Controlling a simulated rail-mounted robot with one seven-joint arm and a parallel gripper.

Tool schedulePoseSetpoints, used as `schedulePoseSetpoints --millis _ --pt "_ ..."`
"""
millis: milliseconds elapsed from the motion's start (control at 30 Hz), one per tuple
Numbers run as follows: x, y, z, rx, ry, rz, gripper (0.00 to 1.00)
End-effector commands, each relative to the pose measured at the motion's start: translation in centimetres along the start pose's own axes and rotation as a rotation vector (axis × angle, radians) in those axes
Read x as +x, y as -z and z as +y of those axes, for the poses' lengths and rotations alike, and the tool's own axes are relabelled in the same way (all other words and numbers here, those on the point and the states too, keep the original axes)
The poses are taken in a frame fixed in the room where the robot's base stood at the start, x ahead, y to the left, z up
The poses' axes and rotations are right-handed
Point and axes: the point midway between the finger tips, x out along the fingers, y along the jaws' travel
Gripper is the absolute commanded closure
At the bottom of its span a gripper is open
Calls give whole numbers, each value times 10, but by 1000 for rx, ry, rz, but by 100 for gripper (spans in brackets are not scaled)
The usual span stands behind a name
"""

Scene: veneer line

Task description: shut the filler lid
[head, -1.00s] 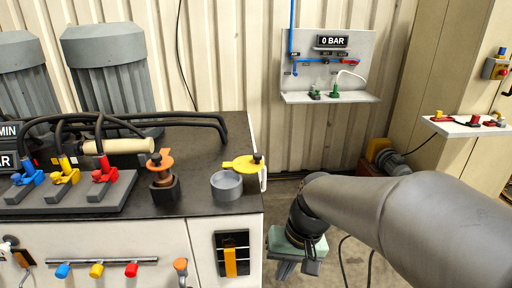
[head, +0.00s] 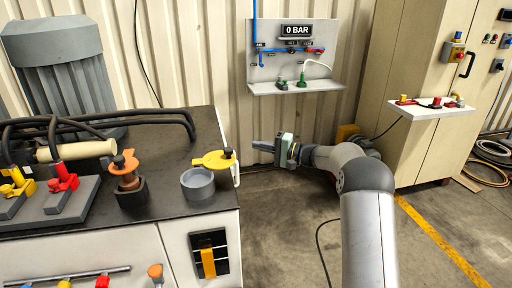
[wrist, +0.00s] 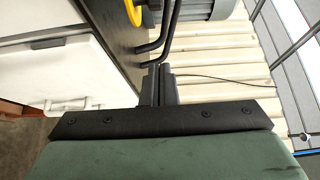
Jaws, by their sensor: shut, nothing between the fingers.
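In the wrist view the fingers (wrist: 158,84) are together and empty. A yellow curved piece (wrist: 134,10) shows at the top there, only partly visible.
An orange-topped fitting (head: 127,170) stands left of the cup. Black hoses (head: 150,115) run along the back of the top. A wall panel with a shelf (head: 297,87) is behind my gripper. Open floor lies right of the machine.

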Motion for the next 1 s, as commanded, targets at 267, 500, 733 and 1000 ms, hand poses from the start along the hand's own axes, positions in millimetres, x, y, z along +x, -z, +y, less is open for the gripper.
schedulePoseSetpoints --millis 267,500,733,1000 --pt "54 -1 -2 1 -3 -3 100" --pt "86 -4 -2 1 -5 -1 100" --pt "77 -26 -2 4 -4 -1 100" --pt "71 -38 0 2 -3 0 100"
